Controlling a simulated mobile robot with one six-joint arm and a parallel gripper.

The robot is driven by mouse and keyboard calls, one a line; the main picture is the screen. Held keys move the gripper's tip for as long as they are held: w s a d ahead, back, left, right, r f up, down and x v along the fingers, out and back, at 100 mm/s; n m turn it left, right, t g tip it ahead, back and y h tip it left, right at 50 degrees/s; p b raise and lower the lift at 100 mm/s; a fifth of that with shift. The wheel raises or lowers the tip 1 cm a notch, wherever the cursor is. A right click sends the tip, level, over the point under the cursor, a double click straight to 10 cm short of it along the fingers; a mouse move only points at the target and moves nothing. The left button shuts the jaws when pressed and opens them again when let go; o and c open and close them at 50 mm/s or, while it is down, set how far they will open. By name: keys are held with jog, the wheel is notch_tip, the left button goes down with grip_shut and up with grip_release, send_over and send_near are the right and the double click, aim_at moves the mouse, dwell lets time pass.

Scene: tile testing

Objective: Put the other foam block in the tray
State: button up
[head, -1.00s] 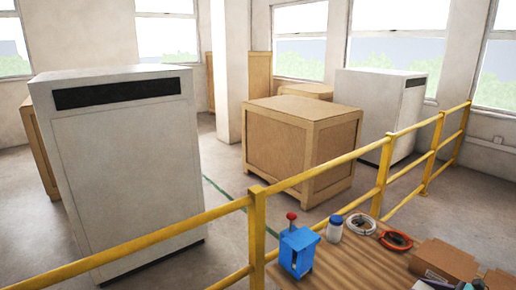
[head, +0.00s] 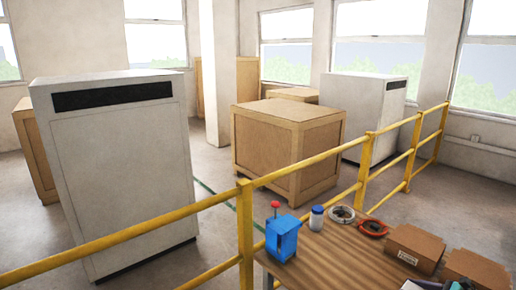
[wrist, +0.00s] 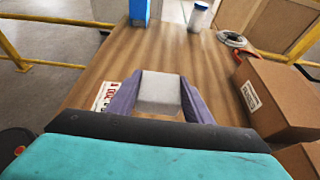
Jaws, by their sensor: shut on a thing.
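My gripper (wrist: 161,82) is in the wrist view, its two purple fingers closed on the sides of a pale grey-white foam block (wrist: 160,92). The block is held over the wooden table (wrist: 85,75); the gap beneath it cannot be judged. In the head view only a small part of my gripper shows at the bottom right edge, and the block cannot be made out there. No tray and no second foam block can be made out in either view.
A printed card (wrist: 106,96) lies left of the block. A yellow railing (head: 245,235) runs behind.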

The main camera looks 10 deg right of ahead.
jog(key=shift+s, duration=0.2)
jog(key=shift+a, duration=0.25)
jog(key=shift+w+a, duration=0.5)
jog(key=shift+w, duration=0.25)
jog(key=shift+w+a+n+g, duration=0.2)
jog(key=shift+a+n+g, duration=0.1)
jog(key=w+a+r+n+g+y, duration=0.1)
jog(key=w+a+r, duration=0.2)
jog(key=a, duration=1.1)
jog(key=w+a+r+n+g+y, duration=0.1)
jog(key=w+a+r, duration=0.2)
jog(key=a, duration=1.1)
jog(key=w+a+r+n+g+y, duration=0.1)
jog(key=w+a+r, duration=0.3)
jog(key=a, duration=1.1)
jog(key=shift+r+n+y, duration=0.5)
jog(key=shift+r, duration=0.55)
jog(key=shift+a, duration=0.15)
